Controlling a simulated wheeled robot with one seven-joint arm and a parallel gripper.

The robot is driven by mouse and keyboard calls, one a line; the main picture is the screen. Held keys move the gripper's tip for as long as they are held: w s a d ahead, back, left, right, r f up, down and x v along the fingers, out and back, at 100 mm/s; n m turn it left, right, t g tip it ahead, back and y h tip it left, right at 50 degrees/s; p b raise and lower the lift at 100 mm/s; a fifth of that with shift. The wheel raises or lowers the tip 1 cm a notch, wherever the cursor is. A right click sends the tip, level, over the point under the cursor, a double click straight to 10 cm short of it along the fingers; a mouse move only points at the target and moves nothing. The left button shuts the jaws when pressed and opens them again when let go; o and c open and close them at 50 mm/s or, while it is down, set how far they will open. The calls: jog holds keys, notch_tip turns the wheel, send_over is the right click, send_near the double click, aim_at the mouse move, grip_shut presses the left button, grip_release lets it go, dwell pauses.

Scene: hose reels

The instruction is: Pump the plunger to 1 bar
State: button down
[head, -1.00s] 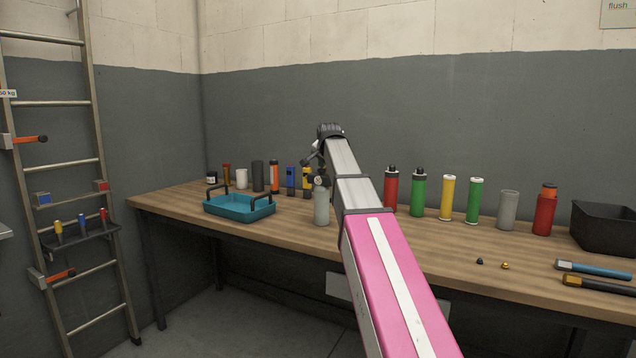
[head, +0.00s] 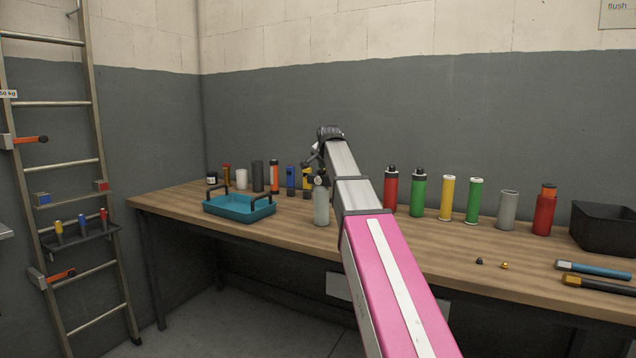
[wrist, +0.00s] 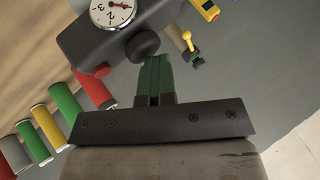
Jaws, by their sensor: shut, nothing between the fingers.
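In the wrist view a dark pump body (wrist: 85,42) fills the upper left. It carries a round white gauge (wrist: 112,11) with a red needle; numerals 2 and 3 show, but the gauge is cut by the frame edge and I cannot read the pressure. A black round knob (wrist: 143,45), possibly the plunger top, sits just beyond my gripper (wrist: 157,60). The green fingers are shut and empty; I cannot tell whether they touch the knob. In the head view a pale grey bottle (head: 321,207) with a dark top stands upright on the bench under my arm's end.
A teal tray (head: 238,207) with black handles stands left of the bottle on the wooden bench (head: 400,245). Several coloured cylinders, including a red one (head: 390,190), line the back. A black bin (head: 604,229) is at the right. The bench front is mostly clear.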

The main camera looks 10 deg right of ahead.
jog(key=shift+s+f, duration=0.35)
jog(key=shift+f, duration=0.2)
jog(key=shift+w+r, duration=0.15)
jog(key=shift+r, duration=1.45)
jog(key=shift+w+r, duration=0.1)
jog(key=shift+r, duration=1.5)
